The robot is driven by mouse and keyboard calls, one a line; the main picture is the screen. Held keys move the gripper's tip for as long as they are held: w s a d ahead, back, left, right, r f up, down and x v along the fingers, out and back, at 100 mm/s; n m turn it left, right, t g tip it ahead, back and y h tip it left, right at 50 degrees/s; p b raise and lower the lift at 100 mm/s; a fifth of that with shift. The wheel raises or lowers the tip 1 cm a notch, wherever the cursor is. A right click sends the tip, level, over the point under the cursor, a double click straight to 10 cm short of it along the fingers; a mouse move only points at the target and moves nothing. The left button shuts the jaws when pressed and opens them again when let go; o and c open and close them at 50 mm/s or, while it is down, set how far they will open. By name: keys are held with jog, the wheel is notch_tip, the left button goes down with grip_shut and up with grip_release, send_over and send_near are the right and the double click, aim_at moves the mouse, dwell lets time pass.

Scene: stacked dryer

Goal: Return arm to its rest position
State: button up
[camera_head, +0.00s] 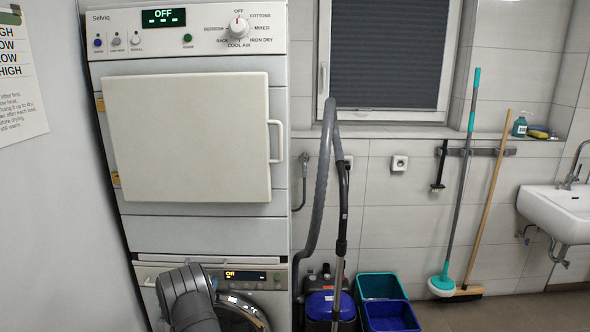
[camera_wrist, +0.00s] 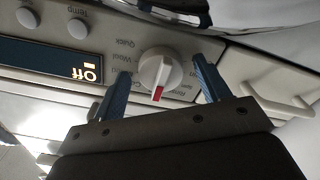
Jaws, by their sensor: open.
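My gripper (camera_wrist: 161,66) is open in the wrist view, with its two blue fingers apart. A white dial knob with a red mark (camera_wrist: 159,73) shows between the fingertips, with a gap on each side. I cannot tell its exact depth from the fingers. The knob is on the lower machine's panel, beside a display reading "Off" (camera_wrist: 90,73), which also shows in the head view (camera_head: 245,275). In the head view my grey arm is low in front of the washer (camera_head: 160,263), and my gripper is hidden there.
A vacuum hose (camera_head: 322,190), blue and teal bins (camera_head: 390,316), leaning mop (camera_head: 460,170) and sink (camera_head: 562,210) stand right. A wall is close at left.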

jog(key=shift+s, duration=0.1)
jog(key=s, duration=1.8)
jog(key=w, duration=1.8)
jog(key=shift+w, duration=0.15)
jog(key=m, duration=0.6)
jog(key=shift+a, duration=0.1)
jog(key=s, duration=1.3)
jog(key=shift+w, duration=0.15)
jog(key=w, duration=1.2)
jog(key=shift+w, duration=0.2)
jog(key=shift+n, duration=1.7)
